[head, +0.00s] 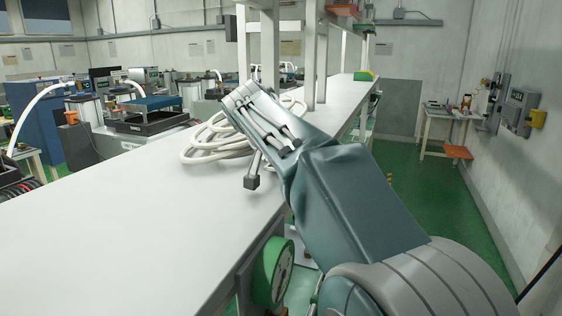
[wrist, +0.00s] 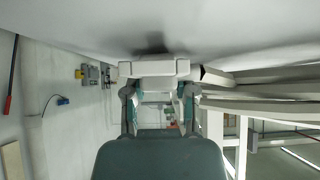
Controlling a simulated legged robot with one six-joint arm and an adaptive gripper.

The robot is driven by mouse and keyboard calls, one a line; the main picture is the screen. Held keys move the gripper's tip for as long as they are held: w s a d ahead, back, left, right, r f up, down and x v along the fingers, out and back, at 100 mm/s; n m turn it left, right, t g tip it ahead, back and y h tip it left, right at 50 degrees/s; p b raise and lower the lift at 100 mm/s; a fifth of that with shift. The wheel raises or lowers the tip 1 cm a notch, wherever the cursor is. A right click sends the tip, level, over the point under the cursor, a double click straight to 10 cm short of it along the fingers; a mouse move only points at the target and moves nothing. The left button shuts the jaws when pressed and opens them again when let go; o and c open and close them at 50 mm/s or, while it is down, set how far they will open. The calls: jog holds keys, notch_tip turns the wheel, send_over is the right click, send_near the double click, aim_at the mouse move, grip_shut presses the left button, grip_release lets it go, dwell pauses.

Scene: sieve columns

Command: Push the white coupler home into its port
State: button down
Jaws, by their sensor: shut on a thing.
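In the wrist view, which looks upside down, my gripper (wrist: 159,88) is shut on the white coupler (wrist: 153,69), a pale block lying across the fingertips. The coupler is close to the pale bench surface, with a dark shadow beside it; I cannot tell whether it touches. In the head view my arm reaches over the bench and hides the fingers and the coupler. A white hose (head: 203,150) lies coiled on the bench behind my arm, and its strands show in the wrist view (wrist: 265,92). I cannot make out the port in either view.
The long white bench (head: 120,235) is clear at the near left. Grey shelf posts (head: 309,55) rise from it just beyond my arm. A green reel (head: 272,270) sits below the bench's right edge. Green floor (head: 420,195) lies open at the right.

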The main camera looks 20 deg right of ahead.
jog(key=shift+r, duration=0.45)
notch_tip(320, 180, up, 2)
jog(key=shift+r, duration=0.2)
jog(key=s+a+r, duration=0.2)
jog(key=s+r, duration=0.7)
jog(key=s, duration=0.5)
jog(key=shift+a+r, duration=0.35)
jog(key=c, duration=1)
grip_release()
jog(key=shift+w, duration=0.1)
grip_shut()
